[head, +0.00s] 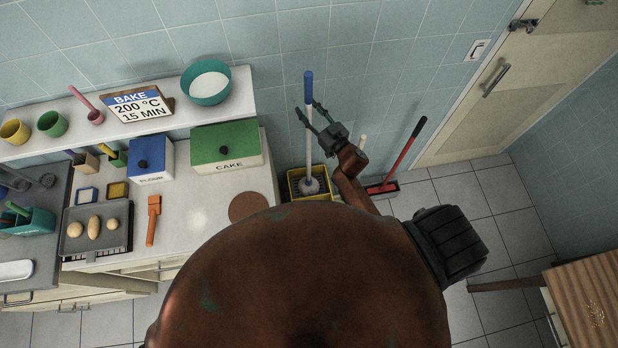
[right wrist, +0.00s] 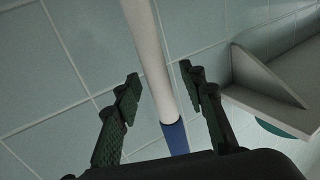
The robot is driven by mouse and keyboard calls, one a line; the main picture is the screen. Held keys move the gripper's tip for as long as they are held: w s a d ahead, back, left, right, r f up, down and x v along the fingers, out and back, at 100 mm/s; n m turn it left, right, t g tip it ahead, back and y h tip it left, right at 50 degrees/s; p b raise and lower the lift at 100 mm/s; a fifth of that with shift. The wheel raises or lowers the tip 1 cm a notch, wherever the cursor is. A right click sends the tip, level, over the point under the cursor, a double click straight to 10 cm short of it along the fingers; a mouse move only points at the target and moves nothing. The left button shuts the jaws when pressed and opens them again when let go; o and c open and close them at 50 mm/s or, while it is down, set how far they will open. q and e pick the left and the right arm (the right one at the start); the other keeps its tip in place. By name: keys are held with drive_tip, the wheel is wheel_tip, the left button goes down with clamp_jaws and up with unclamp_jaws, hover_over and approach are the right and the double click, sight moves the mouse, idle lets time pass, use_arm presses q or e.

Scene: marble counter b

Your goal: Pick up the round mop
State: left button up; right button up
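The round mop has a white shaft (head: 308,143), a blue grip end (head: 308,86) at the top and a pale round head (head: 310,185) at the bottom. It stands nearly upright in a yellow bucket (head: 295,184) by the tiled wall. My right gripper (head: 307,108) is open at the upper shaft, just below the blue grip. In the right wrist view the white shaft (right wrist: 150,50) runs between the two open fingers (right wrist: 160,78), with small gaps seen beside it. The blue grip (right wrist: 175,137) shows nearer the palm. My left gripper is not in view.
A red-handled broom (head: 405,155) stands right of the bucket. A wall shelf (head: 60,125) with a teal bowl (head: 206,84) ends left of the mop. Below it is the counter (head: 205,205) with a green cake box (head: 226,146). Open floor lies to the right.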

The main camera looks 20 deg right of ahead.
drive_tip(key=shift+s, duration=0.1)
drive_tip(key=shift+c, duration=0.5)
clamp_jaws()
